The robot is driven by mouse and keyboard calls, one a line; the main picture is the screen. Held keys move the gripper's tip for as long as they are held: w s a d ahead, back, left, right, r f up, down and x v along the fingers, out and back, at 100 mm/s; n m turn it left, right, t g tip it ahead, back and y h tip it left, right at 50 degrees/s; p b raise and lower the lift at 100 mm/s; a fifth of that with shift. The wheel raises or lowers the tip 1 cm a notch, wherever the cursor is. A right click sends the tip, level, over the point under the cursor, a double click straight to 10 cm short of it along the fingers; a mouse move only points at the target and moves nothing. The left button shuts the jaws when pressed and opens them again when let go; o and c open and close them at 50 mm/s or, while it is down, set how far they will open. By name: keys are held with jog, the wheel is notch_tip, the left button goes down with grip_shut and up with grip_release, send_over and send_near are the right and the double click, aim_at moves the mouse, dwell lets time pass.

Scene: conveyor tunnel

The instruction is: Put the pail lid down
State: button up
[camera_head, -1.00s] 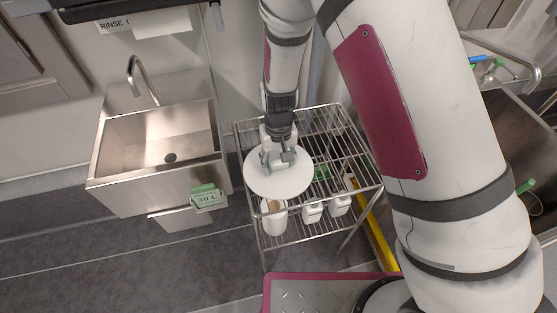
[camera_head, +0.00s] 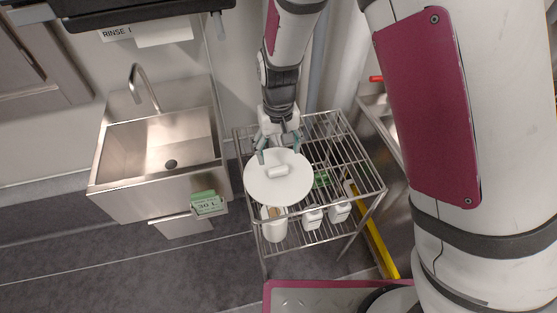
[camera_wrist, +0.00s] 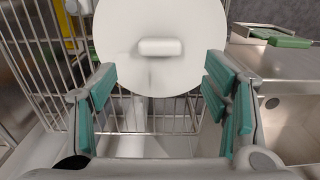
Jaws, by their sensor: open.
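The pail lid (camera_head: 262,190) is a round white disc with a short white bar handle on top. It lies on the upper shelf of the wire rack (camera_head: 342,150), near its left front side. In the wrist view the lid (camera_wrist: 115,25) is ahead of the fingers, its handle (camera_wrist: 161,47) in the middle. My gripper (camera_head: 278,153) is open and empty at the lid's far edge, its fingers apart on either side and clear of the handle. In the wrist view my gripper (camera_wrist: 160,95) shows teal pads spread wide.
A white pail (camera_head: 273,228) and white bottles (camera_head: 313,217) stand on the lower shelf. A yellow bar (camera_head: 378,243) is at the right.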

jog(key=s+d+r+m+t, duration=0.1)
jog(key=s+d+r, duration=0.25)
jog(key=r, duration=0.35)
jog(key=s+d+r+y, duration=0.1)
jog(key=s+d+r, duration=0.1)
jog(key=d+r, duration=0.35)
jog(key=s+d+r+m+t, duration=0.1)
jog(key=s+d+r, duration=0.15)
jog(key=r, duration=0.65)
jog(key=s+d+r+t, duration=0.1)
jog(key=s+d+r, duration=0.1)
jog(key=s+d, duration=0.2)
jog(key=s+d+r+m+h, duration=0.1)
jog(key=s+d+r, duration=0.2)
jog(key=s, duration=0.7)
jog(key=shift+s+d+t, duration=0.2)
jog(key=shift+d+t, duration=0.2)
jog(key=shift+d, duration=0.5)
jog(key=shift+o, duration=0.5)
